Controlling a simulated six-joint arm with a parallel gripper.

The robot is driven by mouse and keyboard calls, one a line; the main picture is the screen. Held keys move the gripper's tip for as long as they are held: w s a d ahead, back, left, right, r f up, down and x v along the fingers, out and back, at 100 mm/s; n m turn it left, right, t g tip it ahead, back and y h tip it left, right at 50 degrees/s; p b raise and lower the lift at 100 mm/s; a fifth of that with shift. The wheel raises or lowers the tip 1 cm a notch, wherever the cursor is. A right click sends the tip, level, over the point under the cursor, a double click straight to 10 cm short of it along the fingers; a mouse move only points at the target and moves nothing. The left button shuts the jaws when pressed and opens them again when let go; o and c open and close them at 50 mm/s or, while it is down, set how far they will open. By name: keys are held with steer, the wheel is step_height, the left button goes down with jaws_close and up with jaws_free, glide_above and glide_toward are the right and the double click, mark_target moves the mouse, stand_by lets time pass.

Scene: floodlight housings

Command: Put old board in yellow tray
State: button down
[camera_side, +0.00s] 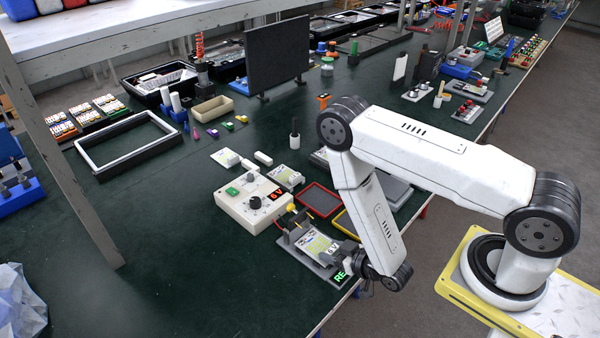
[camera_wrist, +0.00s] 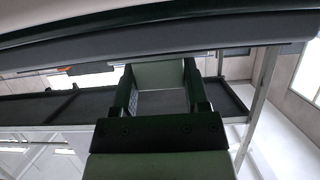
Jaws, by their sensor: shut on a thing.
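The floodlight housing (camera_side: 300,262) is grey and lies near the front edge of the bench. A pale board with yellow-green patches (camera_side: 318,244) shows at it, and I take this to be the old board. My gripper (camera_side: 352,259) reaches in low from the right at the board's right side. In the wrist view, its two dark fingers (camera_wrist: 162,88) are shut on a pale plate (camera_wrist: 160,74), which fits the board. The exact grip is hard to see. The yellow tray (camera_side: 346,224) is just behind, mostly hidden by my arm.
A red-rimmed tray (camera_side: 318,200) lies beside the yellow one. A cream test box (camera_side: 254,203) with a red display and knobs stands left of the housing. A green-lit display (camera_side: 340,276) is at the bench edge. The bench at the front left is clear.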

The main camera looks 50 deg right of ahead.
steer(key=shift+f, duration=0.15)
steer(key=shift+c, duration=0.5)
jaws_free()
steer(key=shift+v, duration=3.9)
steer(key=shift+a, duration=0.1)
steer(key=shift+w, duration=0.15)
